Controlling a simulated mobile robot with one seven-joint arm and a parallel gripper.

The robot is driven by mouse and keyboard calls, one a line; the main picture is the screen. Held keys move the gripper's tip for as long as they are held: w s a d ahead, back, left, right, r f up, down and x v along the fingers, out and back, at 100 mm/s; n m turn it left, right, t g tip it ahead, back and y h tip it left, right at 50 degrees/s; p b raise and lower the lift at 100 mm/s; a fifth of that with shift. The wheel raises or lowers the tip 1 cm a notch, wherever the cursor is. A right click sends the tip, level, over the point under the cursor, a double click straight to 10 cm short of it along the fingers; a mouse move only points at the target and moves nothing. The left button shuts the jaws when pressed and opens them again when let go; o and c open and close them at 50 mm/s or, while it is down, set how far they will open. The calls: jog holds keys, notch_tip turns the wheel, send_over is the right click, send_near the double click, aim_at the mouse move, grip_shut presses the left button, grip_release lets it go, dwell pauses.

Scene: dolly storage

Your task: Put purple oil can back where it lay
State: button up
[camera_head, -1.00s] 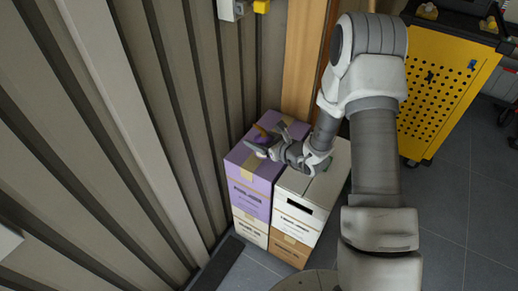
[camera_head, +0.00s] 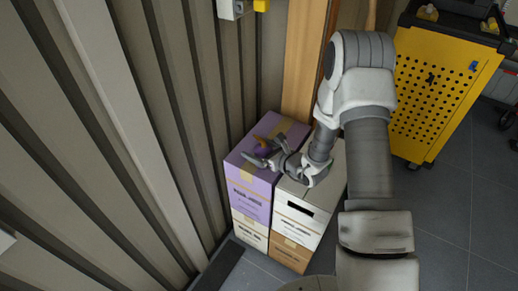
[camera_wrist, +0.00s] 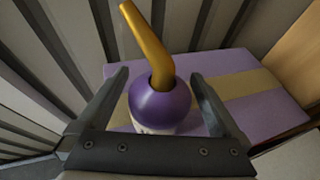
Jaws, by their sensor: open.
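The purple oil can (camera_wrist: 160,106), with a bent golden spout, stands on the top of the purple box (camera_wrist: 274,112) in the wrist view. Its lower part is partly hidden by my gripper's palm. My gripper (camera_wrist: 160,82) is open, with one finger on each side of the can and a visible gap at both sides. In the head view the can's spout (camera_head: 263,141) shows just beyond my gripper (camera_head: 258,150), above the purple box (camera_head: 248,189). The can's body is mostly hidden there.
A white box (camera_head: 299,206) stands right beside the purple box, under my wrist. A corrugated wall (camera_head: 150,140) rises close on the left, and a wooden post (camera_head: 299,70) behind. A yellow perforated cart (camera_head: 440,95) stands at the right; the floor before it is clear.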

jog(key=shift+r+p, duration=0.25)
jog(key=shift+p, duration=0.05)
jog(key=p+v, duration=0.2)
jog(key=v, duration=0.9)
jog(key=shift+s+d+r, duration=0.1)
jog(key=shift+d+r, duration=0.05)
jog(key=shift+d, duration=0.05)
jog(key=shift+s+r, duration=0.15)
jog(key=shift+r, duration=0.15)
jog(key=s+a+r+n+g+y, duration=0.2)
jog(key=s+a+r+n+g, duration=0.3)
jog(key=r+n, duration=0.35)
jog(key=s+a+r+n+g+y, duration=0.1)
jog(key=s+a+r+n+g, duration=0.3)
jog(key=s+r+n, duration=0.4)
jog(key=s+d+r+n+t+h, duration=0.3)
jog(key=s+d+r+n+h, duration=0.6)
jog(key=d, duration=0.5)
jog(key=r+n+h, duration=0.2)
jog(key=n, duration=0.1)
jog(key=shift+t, duration=0.4)
